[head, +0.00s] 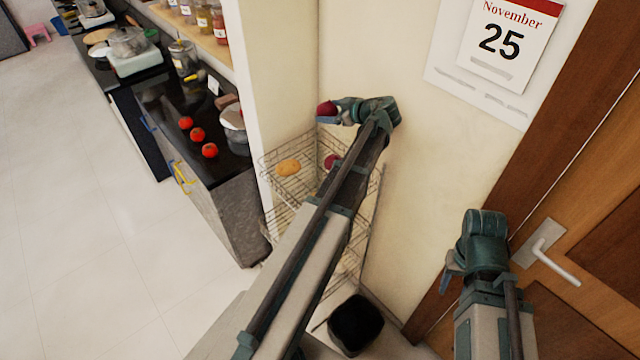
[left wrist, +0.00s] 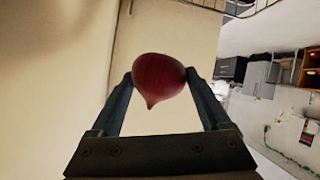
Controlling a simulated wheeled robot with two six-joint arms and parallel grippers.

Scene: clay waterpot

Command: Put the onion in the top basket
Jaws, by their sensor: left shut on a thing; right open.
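A dark red onion (head: 326,109) is held between the fingers of my left gripper (head: 328,114), above the wire basket rack. The onion (left wrist: 158,80) also shows between both fingertips of my left gripper (left wrist: 158,82) in the left wrist view. The top basket (head: 268,166) of the wire rack stands against the wall and holds a yellowish-brown potato-like item (head: 288,167) and another dark red onion (head: 332,161). My left arm hides part of the rack. My right gripper (head: 450,272) is at the lower right, beside the door handle, apart from the rack.
A black counter (head: 165,110) with several tomatoes (head: 197,134) and a pot (head: 234,122) is left of the rack. A black bin (head: 355,324) stands below on the floor. The wall is close behind the rack, and a wooden door (head: 590,190) is at right. The left floor is clear.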

